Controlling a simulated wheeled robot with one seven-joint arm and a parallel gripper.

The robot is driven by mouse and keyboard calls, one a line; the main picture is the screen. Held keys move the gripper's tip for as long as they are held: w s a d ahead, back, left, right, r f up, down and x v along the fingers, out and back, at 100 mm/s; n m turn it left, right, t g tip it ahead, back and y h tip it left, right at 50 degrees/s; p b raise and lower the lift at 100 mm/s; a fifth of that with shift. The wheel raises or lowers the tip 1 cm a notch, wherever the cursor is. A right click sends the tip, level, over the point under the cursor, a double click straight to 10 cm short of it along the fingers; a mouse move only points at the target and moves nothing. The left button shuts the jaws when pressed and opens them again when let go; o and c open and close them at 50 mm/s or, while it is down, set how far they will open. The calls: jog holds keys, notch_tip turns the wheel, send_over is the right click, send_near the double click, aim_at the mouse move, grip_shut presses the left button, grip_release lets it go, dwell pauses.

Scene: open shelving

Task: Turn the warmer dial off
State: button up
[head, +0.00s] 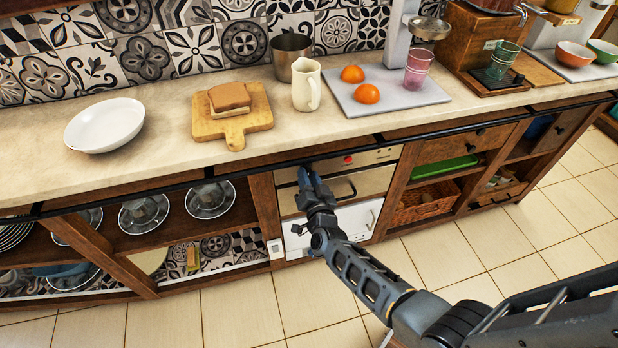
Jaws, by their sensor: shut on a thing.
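A small round red spot (347,159) shows on the strip, right of my gripper. My gripper (306,174) is at the left part of this strip, its blue-grey fingers shut on what appears to be the warmer dial. The fingers hide the dial, so its turned position cannot be seen.
The counter edge (210,166) overhangs just above my gripper. A white drawer front (355,222) is below the warmer. The tiled floor (235,312) in front is clear.

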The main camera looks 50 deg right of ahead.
jog(key=o, duration=1.1)
jog(key=shift+c, duration=0.2)
jog(key=shift+s, duration=0.1)
jog(key=v, duration=0.7)
jog(key=shift+s+a+p, duration=0.2)
jog(key=shift+s+p, duration=0.05)
jog(key=shift+p, duration=0.05)
jog(key=s+a+r+n+t+y, duration=0.1)
jog(key=s+a+r+n+y, duration=0.25)
jog(key=s+a, duration=0.4)
jog(key=s+a+r+n+t+y, duration=0.1)
jog(key=s+a+r+n+y, duration=0.3)
jog(key=s, duration=0.7)
jog(key=s+a+r+n+y, duration=0.1)
jog(key=s+a+r+n, duration=0.2)
jog(key=s+r, duration=0.3)
jog(key=s+a+r+n+g+y, duration=0.1)
jog(key=s+r, duration=0.5)
jog(key=r, duration=0.7)
jog(key=shift+s+a+n+y, duration=0.25)
jog(key=shift+a+n+y, duration=0.3)
jog(key=shift+a+n, duration=0.65)
